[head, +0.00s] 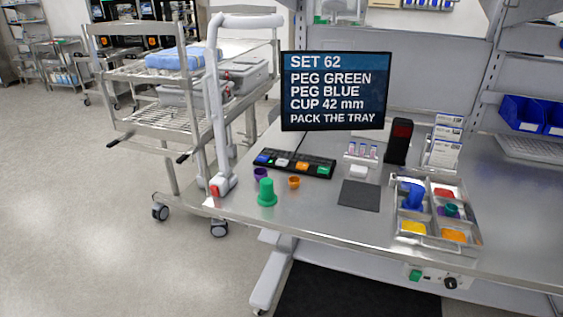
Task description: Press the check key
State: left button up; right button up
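A black key bar (294,164) lies on the steel bench, with blue (263,158), white (282,162), orange (302,166) and green (323,170) keys. Any marks on the keys are too small to read, so I cannot tell which is the check key. The dark display (335,91) reads SET 62, PEG GREEN, PEG BLUE, CUP 42 mm, PACK THE TRAY. A metal tray (437,242) at the right holds a blue peg (412,196) and other coloured pieces in compartments. A green peg (267,193) stands outside it, in front of the key bar. Neither gripper is in view.
A purple cup (260,174) and an orange cup (294,182) stand near the key bar. A dark square mat (359,195) lies mid-bench. A black upright device (398,142) stands behind. A white tubular post (217,105) rises at the bench's left end.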

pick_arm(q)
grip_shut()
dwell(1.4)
